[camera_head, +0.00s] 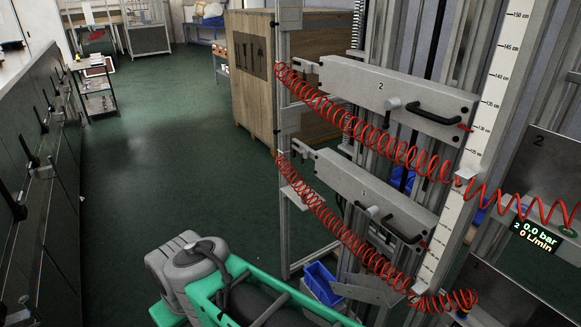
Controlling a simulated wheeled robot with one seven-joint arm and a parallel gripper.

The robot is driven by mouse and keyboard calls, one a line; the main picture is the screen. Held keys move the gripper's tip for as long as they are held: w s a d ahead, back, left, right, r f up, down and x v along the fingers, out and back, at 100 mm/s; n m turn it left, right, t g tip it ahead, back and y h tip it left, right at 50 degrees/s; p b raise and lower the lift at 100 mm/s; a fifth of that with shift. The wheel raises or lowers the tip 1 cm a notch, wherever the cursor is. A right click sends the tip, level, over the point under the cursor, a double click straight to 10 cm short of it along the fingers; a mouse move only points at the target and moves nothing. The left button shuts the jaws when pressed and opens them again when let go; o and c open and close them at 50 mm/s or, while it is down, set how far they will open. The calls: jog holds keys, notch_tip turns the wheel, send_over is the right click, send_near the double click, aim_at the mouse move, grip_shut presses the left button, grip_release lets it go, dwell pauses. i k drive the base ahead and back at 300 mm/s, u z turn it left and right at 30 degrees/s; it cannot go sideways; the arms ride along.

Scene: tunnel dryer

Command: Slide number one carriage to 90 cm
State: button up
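The number one carriage (340,182) is the lower grey plate on the upright rails, marked "1". It has a black bar handle (404,229) and a small grey knob (372,211). A small red pointer at its right end faces the white upright scale (466,165). The scale figures beside that pointer are too small to read. The number two carriage (350,76) is above it, with a like handle, and its red pointer is near the 130 cm mark. My gripper is not in view.
Red coiled hoses (392,147) hang in front of both carriages. A display (537,236) reads 0.0 bar and 0 L/min. A blue bin (322,284) sits low by the frame. A wooden crate (251,98) stands behind. The green floor (165,165) on the left is clear.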

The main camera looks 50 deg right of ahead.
aim_at(412, 224)
jog(key=z, duration=1.95)
jog(key=k, duration=1.2)
jog(key=u, duration=1)
jog(key=i, duration=1.2)
jog(key=z, duration=0.35)
